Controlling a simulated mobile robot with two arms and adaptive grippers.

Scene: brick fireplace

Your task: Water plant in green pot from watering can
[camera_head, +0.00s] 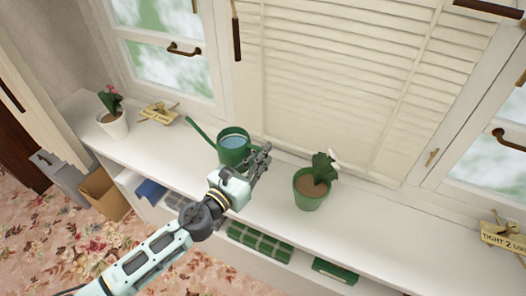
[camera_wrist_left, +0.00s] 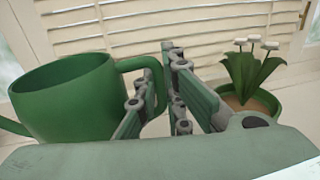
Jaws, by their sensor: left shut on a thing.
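The green watering can (camera_head: 233,147) stands on the white shelf, its long spout pointing to the upper left; water shows inside. It also shows at the left of the left wrist view (camera_wrist_left: 70,105). My left gripper (camera_head: 262,160) is at the can's right side, its fingers (camera_wrist_left: 168,95) shut on the can's handle (camera_wrist_left: 150,66). The green pot (camera_head: 309,190) holds brown soil and a leafy plant (camera_head: 323,168) with white flowers, and stands to the right of the gripper. In the left wrist view the plant (camera_wrist_left: 250,72) is at the right. My right gripper is not in view.
A white pot (camera_head: 114,124) with a red-flowered plant stands at the left end, near a small wooden piece (camera_head: 158,114). Shutters (camera_head: 335,75) and windows rise behind.

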